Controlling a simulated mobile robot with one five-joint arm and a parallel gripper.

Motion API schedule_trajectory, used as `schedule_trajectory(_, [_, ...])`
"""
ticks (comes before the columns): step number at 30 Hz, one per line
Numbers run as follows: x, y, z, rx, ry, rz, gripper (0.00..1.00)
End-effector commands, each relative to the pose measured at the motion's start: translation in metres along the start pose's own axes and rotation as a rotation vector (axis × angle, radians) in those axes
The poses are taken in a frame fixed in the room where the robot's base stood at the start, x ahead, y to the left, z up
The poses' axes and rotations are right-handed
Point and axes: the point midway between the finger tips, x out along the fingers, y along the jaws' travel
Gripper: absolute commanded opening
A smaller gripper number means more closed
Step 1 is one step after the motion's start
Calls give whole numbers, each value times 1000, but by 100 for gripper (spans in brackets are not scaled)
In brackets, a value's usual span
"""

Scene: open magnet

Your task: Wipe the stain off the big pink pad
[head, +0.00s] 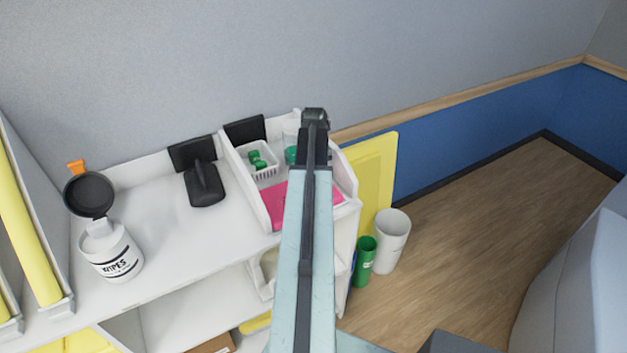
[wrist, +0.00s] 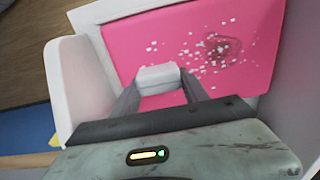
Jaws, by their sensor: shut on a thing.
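The big pink pad (wrist: 135,35) lies inside a white-walled compartment in the wrist view. A dark reddish stain (wrist: 222,47) is on its right part, with many small white specks scattered around and left of it. In the head view the pad (head: 275,205) is partly hidden behind my arm. My gripper (wrist: 158,88) is shut on a small white block (wrist: 157,74), which is over the pad, left of and nearer than the stain. I cannot tell whether the block touches the pad.
White compartment walls (wrist: 72,85) flank the pad. In the head view, a white basket (head: 262,172) with green items stands behind it. Bins (head: 391,240) stand on the floor at right.

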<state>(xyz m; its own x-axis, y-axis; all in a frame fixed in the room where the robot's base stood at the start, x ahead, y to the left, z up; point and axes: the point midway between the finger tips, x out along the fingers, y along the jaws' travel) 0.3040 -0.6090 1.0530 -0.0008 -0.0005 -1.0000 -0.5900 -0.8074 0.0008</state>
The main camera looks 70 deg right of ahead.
Motion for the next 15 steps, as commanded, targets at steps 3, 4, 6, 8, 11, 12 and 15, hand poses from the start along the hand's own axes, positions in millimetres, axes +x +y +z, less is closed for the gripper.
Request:
schedule_trajectory(3, [-18, 0, 0, 0, 0, -1, 20])
schedule_trajectory(4, [-22, 0, 0, 0, 0, -1, 20])
schedule_trajectory(6, [-30, 0, 0, 0, 0, -1, 20])
schedule_trajectory(8, [-37, 0, 0, 0, 0, -1, 20])
schedule_trajectory(11, [-49, 0, 0, 0, 0, -1, 20])
schedule_trajectory(12, [-54, 0, 0, 0, 0, -1, 20])
schedule_trajectory(15, [-60, 0, 0, 0, 0, -1, 20])
